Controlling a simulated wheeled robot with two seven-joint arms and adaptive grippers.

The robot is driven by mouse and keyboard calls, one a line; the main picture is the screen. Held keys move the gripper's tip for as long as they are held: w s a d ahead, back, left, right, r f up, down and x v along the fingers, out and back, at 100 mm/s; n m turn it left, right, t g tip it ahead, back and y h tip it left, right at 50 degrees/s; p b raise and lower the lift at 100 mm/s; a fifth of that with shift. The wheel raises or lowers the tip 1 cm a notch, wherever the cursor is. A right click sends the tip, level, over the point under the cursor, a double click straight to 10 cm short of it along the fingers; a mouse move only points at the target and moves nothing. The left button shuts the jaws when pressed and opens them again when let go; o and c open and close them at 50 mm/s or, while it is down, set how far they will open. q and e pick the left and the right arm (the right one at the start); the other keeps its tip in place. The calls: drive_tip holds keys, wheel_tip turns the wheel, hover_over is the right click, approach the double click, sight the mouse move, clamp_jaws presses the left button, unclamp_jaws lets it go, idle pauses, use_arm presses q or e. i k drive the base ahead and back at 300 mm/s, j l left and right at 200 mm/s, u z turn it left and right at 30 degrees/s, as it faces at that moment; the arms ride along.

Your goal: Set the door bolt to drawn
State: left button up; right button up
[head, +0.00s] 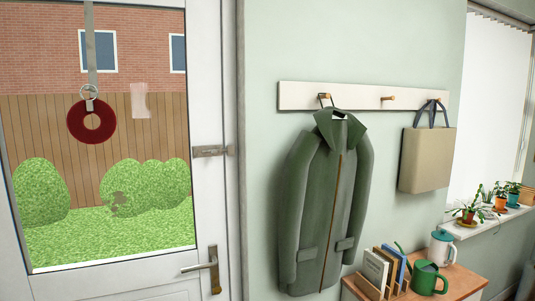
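The door bolt (209,151) is a small grey metal fitting on the right edge of the white door (208,100), in the head view. It lies level, above the door handle (214,268). Its right end reaches close to the door frame (232,200); it is too small to tell whether the bar enters the frame. The door looks closed. Neither of my grippers is in view, and nothing touches the bolt.
A red ring (73,122) hangs on a strap over the door's glass. Right of the door, a green coat (310,200) and a beige bag (428,160) hang from a peg rail (360,96).

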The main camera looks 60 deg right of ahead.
sight(214, 152)
drive_tip(key=z, duration=1.55)
drive_tip(key=i+l, duration=0.1)
drive_tip(key=l, duration=0.15)
drive_tip(key=i+l+u, duration=0.1)
drive_tip(key=l, duration=0.15)
